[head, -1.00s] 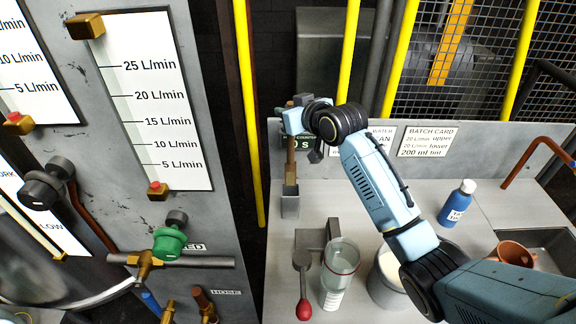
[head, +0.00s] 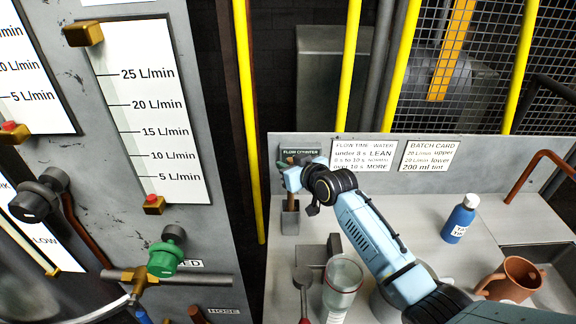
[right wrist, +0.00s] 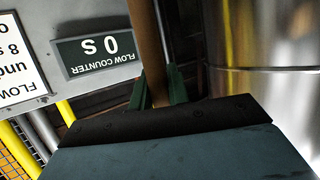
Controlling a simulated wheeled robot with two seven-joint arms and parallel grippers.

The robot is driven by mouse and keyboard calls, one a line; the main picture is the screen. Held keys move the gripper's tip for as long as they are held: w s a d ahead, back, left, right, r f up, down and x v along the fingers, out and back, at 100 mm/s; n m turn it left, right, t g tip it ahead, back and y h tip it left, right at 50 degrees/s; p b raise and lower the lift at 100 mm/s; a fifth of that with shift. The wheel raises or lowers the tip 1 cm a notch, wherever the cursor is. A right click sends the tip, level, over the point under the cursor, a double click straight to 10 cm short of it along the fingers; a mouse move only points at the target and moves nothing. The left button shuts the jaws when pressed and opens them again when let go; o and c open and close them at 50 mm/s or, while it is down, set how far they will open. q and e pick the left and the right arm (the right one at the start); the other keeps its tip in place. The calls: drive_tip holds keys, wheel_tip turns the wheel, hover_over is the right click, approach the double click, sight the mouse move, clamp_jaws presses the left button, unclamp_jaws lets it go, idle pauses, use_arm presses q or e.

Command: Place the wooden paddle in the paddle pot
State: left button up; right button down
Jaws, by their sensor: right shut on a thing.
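My right gripper (head: 286,163) is shut on the wooden paddle and stands just above the paddle pot at the back left of the bench. The brown wooden paddle (head: 290,204) is upright, and its lower end goes behind the front wall of the grey, square paddle pot (head: 290,224). It appears to be inside the pot, but how deep is hidden. In the right wrist view the paddle (right wrist: 150,50) runs between the green fingers of the right gripper (right wrist: 158,88). My left gripper is not in view.
A clear cup (head: 342,280) and a grey fixture (head: 315,255) stand in front of the pot. A blue bottle (head: 460,220) and a copper mug (head: 512,278) are at the right. A flow counter (head: 300,153) is on the back panel.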

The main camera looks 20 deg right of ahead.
drive_tip(key=c, duration=1.8)
unclamp_jaws()
drive_tip(key=shift+f, duration=0.15)
drive_tip(key=o, duration=0.5)
drive_tip(key=shift+c, duration=0.2)
drive_tip(key=p+v, duration=0.2)
drive_tip(key=v, duration=1)
drive_tip(key=shift+d+r, duration=0.1)
drive_tip(key=shift+r, duration=0.15)
